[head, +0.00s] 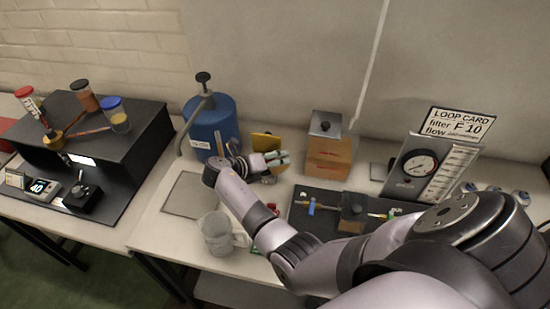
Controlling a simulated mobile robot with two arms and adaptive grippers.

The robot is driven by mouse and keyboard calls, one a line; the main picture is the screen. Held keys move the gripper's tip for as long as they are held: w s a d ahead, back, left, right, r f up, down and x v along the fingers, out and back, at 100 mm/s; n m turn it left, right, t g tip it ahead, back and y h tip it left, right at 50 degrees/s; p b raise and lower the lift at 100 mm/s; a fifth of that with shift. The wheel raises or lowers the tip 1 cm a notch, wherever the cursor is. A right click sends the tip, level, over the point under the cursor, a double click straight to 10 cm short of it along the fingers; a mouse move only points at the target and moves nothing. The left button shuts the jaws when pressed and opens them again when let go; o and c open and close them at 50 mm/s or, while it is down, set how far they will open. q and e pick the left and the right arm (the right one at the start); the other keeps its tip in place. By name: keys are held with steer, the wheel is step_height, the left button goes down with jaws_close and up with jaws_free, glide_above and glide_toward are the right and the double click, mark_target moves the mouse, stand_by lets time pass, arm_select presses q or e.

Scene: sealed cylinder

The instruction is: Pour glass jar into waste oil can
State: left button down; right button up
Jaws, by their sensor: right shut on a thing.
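My right gripper (274,160) is over the middle of the bench, in front of a small yellow object (265,142). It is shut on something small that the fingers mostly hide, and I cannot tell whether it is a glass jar. A blue can (212,125) with a black-knobbed top and a grey pipe stands behind and left of the gripper, apart from it. I cannot read its label, so I cannot confirm it is the waste oil can. Jars with a red cap (27,98), a black cap (86,98) and a blue cap (116,118) are on the black stand. My left gripper is not in view.
A grey translucent jug (217,235) stands at the bench's front, left of my forearm. A flat grey plate (188,195) lies behind it. A wooden block box (328,150), a dark tray (298,212) and a gauge panel (432,165) are to the right.

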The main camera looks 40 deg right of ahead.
steer(key=shift+n+g+p, duration=0.4)
steer(key=shift+n+p, duration=0.05)
steer(key=shift+n, duration=0.05)
stand_by(1.7)
steer(key=shift+f+n+g+h, duration=0.25)
steer(key=shift+n+g+h, duration=0.05)
steer(key=shift+n+g, duration=0.3)
stand_by(1.0)
steer(key=shift+w+f+n+g+h+b, duration=0.15)
steer(key=shift+n+g+b, duration=0.2)
steer(key=shift+b, duration=0.25)
steer(key=shift+w+n+g+h+b, duration=0.15)
steer(key=shift+n+g+b, duration=0.1)
steer(key=shift+n+b, duration=0.25)
steer(key=shift+w+r+n+g+h+b, duration=0.15)
steer(key=shift+r+n+g+h+b, duration=0.35)
steer(key=shift+n+b, duration=0.55)
stand_by(2.1)
